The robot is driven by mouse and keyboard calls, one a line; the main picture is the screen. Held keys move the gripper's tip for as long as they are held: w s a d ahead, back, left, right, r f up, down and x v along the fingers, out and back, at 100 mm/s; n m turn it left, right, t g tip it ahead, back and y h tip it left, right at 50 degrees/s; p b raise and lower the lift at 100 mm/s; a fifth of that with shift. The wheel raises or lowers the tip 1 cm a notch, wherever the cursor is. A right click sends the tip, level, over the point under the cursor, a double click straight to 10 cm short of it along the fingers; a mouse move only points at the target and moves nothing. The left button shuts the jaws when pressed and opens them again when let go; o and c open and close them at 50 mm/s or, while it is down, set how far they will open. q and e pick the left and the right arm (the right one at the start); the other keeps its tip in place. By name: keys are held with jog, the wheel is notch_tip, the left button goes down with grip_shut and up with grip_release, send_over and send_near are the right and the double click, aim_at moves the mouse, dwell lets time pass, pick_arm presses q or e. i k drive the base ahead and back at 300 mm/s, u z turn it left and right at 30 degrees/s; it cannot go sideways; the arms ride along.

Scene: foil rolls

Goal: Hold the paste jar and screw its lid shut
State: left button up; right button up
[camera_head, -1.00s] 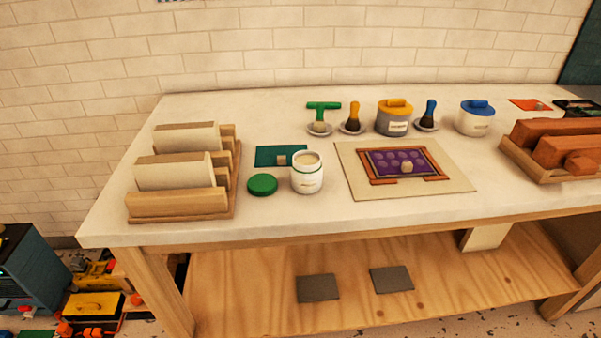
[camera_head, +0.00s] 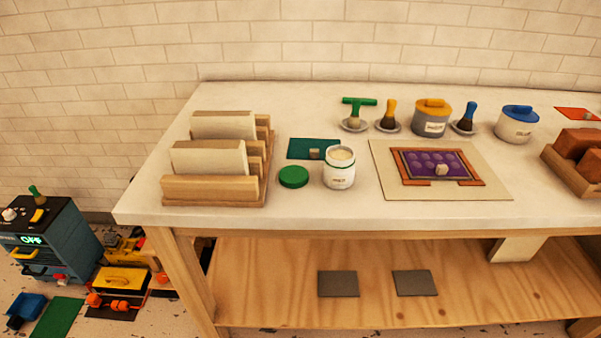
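The paste jar (camera_head: 339,176) is white with a label and stands upright and open on the table, pale paste showing at its mouth. Its green lid (camera_head: 293,177) lies flat on the table just left of the jar, apart from it. Neither of my grippers shows in the head view.
A wooden rack with pale blocks (camera_head: 215,190) stands left of the lid. A teal mat (camera_head: 314,149) lies behind. A board with a purple framed panel (camera_head: 447,196) is to the right. Brushes and a yellow-lidded pot (camera_head: 431,122) line the back. The table's front strip (camera_head: 350,213) is clear.

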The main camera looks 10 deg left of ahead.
aim_at(339, 164)
jog(key=k, duration=0.5)
jog(key=z, duration=1.75)
jog(key=i, duration=1.4)
jog(key=u, duration=2.15)
